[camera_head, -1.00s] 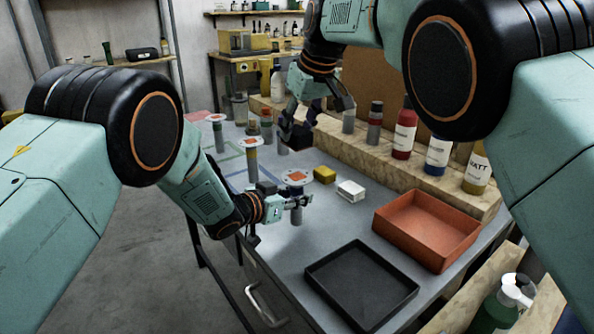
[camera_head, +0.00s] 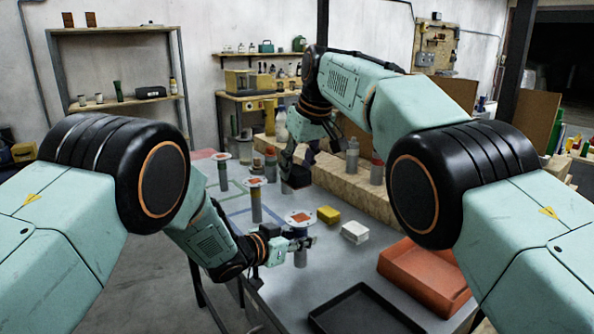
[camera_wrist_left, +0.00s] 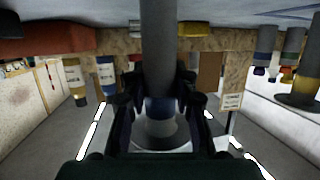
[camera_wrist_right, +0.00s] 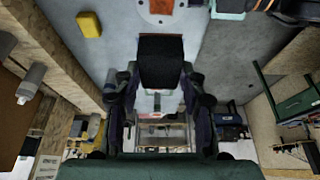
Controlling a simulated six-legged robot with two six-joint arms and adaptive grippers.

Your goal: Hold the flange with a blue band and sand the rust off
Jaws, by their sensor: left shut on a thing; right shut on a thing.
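My left gripper (camera_head: 304,243) is shut on the post of an upright flange (camera_head: 300,217), whose white round plate bears an orange-brown rust patch. In the left wrist view a blue band (camera_wrist_left: 160,106) shows on the grey post between the fingers of the left gripper (camera_wrist_left: 160,95). My right gripper (camera_head: 296,160) is shut on a black sanding block (camera_head: 297,178). The block also shows in the right wrist view (camera_wrist_right: 162,62). It is apart from the held flange, whose rusty plate (camera_wrist_right: 158,8) is at that view's top edge.
Two other rust-marked flanges (camera_head: 256,184) (camera_head: 221,157) stand farther back left. A yellow block (camera_head: 328,214) and a white block (camera_head: 355,232) lie right of the held flange. An orange tray (camera_head: 425,268) and a black tray (camera_head: 365,308) are nearer. Bottles (camera_head: 352,155) line a wooden ledge.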

